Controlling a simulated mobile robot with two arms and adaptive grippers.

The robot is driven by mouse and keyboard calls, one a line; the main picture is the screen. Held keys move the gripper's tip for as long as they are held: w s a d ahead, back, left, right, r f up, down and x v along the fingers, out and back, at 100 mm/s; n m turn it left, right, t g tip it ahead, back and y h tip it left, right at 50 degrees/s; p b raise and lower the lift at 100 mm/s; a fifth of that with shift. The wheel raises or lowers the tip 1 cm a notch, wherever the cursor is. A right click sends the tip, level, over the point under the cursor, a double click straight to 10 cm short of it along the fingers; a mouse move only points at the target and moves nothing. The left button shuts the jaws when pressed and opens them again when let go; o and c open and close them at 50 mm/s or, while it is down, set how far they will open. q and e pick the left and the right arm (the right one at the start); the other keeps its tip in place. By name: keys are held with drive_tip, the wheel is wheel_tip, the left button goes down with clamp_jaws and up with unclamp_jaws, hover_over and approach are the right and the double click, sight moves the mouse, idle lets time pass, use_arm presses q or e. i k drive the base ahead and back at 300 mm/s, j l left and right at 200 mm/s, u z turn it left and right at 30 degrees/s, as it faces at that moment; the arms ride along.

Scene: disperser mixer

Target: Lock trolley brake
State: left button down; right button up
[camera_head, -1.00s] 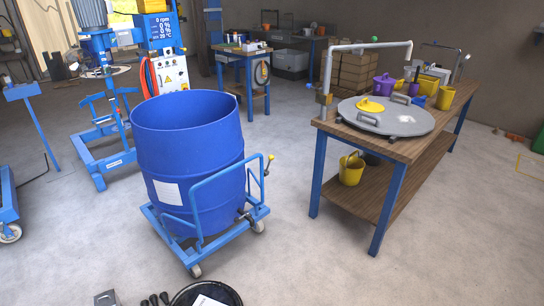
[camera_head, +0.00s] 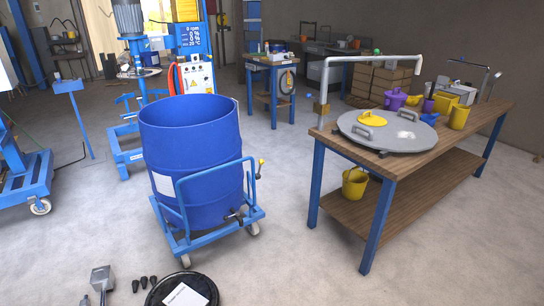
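A blue trolley (camera_head: 180,242) stands on the concrete floor left of centre, with a large open blue drum (camera_head: 200,150) on it. Its light blue push frame (camera_head: 203,176) faces me. A dark pedal-like part (camera_head: 233,216) sits low at the frame's right end, near a caster wheel (camera_head: 253,229); it may be the brake, and its setting cannot be told. A lever with a yellow knob (camera_head: 261,162) stands at the trolley's right side. Neither of my grippers shows in the head view.
A wooden workbench (camera_head: 455,142) with a round grey lid (camera_head: 388,132) stands to the right. A black round object (camera_head: 160,290) and a metal tool (camera_head: 103,279) are at the bottom left. Blue mixer machinery (camera_head: 128,127) stands behind the drum. The floor between trolley and bench is clear.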

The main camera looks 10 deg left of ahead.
sight(257, 176)
drive_tip(key=i+l, duration=0.15)
drive_tip(key=l, duration=0.15)
drive_tip(key=i+l+u, duration=0.15)
drive_tip(key=i+l, duration=0.2)
drive_tip(key=l, duration=0.3)
drive_tip(key=i+l+u, duration=0.1)
drive_tip(key=l, duration=0.2)
drive_tip(key=i+l+u, duration=0.1)
drive_tip(key=l, duration=0.25)
drive_tip(key=i+l, duration=0.25)
drive_tip(key=i+l+u, duration=0.15)
drive_tip(key=i, duration=0.35)
drive_tip(key=i+l+u, duration=0.15)
drive_tip(key=i, duration=0.35)
drive_tip(key=i+l+u, duration=0.15)
drive_tip(key=i, duration=0.35)
drive_tip(key=i+j, duration=0.1)
drive_tip(key=i, duration=0.3)
drive_tip(key=i+j, duration=0.15)
drive_tip(key=i, duration=0.3)
